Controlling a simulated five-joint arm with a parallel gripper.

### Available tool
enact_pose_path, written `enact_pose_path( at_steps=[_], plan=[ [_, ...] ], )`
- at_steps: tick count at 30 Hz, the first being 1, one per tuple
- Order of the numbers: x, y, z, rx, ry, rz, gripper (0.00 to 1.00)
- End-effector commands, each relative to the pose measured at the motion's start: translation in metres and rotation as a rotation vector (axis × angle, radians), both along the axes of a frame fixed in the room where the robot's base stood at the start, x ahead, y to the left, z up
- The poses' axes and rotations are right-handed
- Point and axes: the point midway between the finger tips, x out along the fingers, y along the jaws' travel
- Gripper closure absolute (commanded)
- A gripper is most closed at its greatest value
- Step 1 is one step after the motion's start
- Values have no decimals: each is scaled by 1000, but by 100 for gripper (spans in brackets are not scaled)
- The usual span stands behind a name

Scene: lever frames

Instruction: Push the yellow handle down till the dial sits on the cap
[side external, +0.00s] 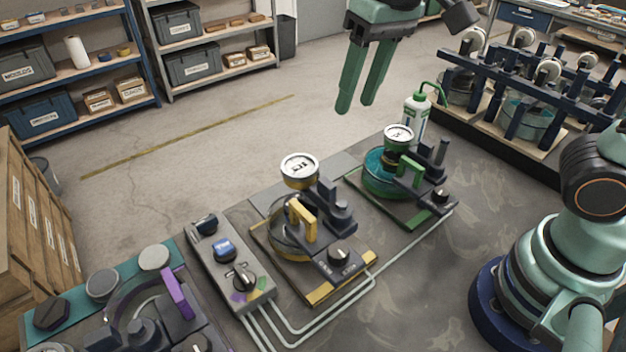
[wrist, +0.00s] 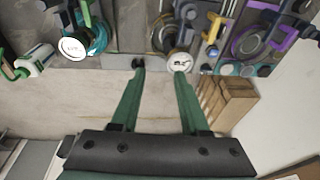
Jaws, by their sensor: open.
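The yellow handle (side external: 302,217) stands raised on the middle lever frame, over a dark round body with a clear rim. It also shows at the upper right in the wrist view (wrist: 213,25). The frame's white dial (side external: 300,166) is behind the handle, above a gold cylinder; it also shows near the right fingertip in the wrist view (wrist: 180,62). I cannot tell which part is the cap or whether the dial touches it. My gripper (side external: 356,106) is open and empty, high above and behind the frames, apart from the handle. Its two green fingers show in the wrist view (wrist: 158,68).
A green-handled frame (side external: 410,173) stands to the right, with a bottle (side external: 415,112) behind it. A switch box (side external: 232,262) and a purple-handled frame (side external: 178,292) stand to the left. A dark rack (side external: 530,90) is at the back right. Open floor lies behind.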

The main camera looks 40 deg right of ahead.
Motion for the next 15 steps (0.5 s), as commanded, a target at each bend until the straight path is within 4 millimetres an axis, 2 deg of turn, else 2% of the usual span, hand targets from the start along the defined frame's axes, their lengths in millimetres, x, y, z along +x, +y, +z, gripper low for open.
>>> enact_pose_path(
  at_steps=[1, 6, 10, 15],
  plan=[
    [-1, 24, 2, -10, 43, 15, 55],
    [-12, 82, 6, -50, 146, 10, 55],
    [-20, 105, 7, -75, 184, 4, 55],
    [-23, 113, 3, -85, 197, -2, 55]
  ],
)
